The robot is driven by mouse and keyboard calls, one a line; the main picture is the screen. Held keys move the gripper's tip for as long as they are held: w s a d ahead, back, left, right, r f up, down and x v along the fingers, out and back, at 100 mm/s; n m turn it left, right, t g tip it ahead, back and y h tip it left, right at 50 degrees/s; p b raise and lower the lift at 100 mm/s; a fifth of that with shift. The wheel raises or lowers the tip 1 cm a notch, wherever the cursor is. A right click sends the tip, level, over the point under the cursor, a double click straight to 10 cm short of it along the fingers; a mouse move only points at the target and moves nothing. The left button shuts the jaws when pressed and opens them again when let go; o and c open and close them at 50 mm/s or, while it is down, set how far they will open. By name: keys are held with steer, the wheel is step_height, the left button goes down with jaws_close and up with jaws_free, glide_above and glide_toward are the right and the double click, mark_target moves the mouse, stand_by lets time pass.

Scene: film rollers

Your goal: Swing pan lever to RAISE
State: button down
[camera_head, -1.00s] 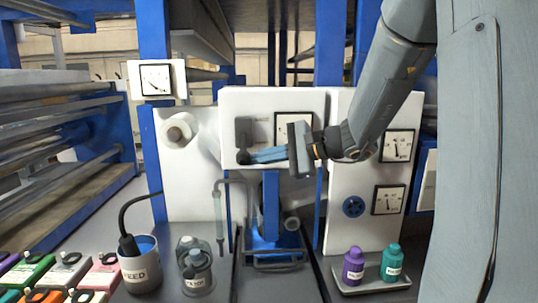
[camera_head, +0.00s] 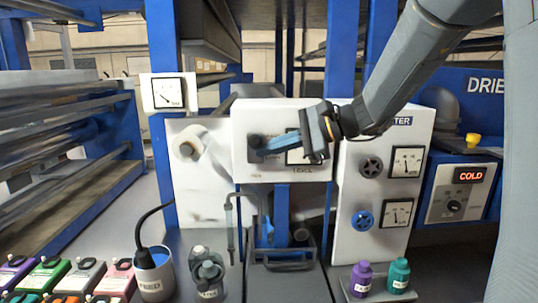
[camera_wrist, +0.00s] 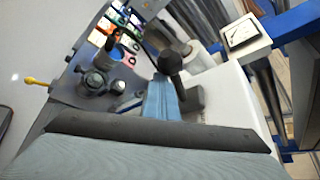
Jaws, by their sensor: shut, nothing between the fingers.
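The pan lever (camera_head: 254,141) is a dark lever with a round knob on the left part of the white front panel (camera_head: 245,170). Small labels sit near it, too blurred to read. My gripper (camera_head: 266,147) is shut and empty, its blue fingers pointing left with their tips at the lever. In the wrist view the round black knob (camera_wrist: 170,62) is just past the fingertips (camera_wrist: 160,82), and a dark bracket (camera_wrist: 192,98) is beside them. I cannot tell whether the fingers touch the lever. The fingers partly hide it and a gauge behind.
A blue handwheel (camera_head: 363,220) and a dark one (camera_head: 371,167) are on the right panel beside gauges. Below are a FEED pot (camera_head: 153,280), clear bottles (camera_head: 207,278), and purple (camera_head: 361,279) and teal (camera_head: 399,275) bottles. A COLD display (camera_head: 469,176) stands right.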

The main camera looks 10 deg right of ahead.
steer(key=shift+w+r, duration=0.15)
steer(key=shift+r, duration=0.3)
steer(key=shift+w+r, duration=0.1)
steer(key=shift+r, duration=0.1)
step_height(320, 180, down, 5)
steer(key=d+b, duration=0.2)
steer(key=b, duration=0.1)
steer(key=s+d+r+b, duration=0.1)
steer(key=d+r+b, duration=0.1)
steer(key=d+r, duration=0.3)
steer(key=shift+s+d, duration=0.15)
steer(key=shift+d, duration=1.05)
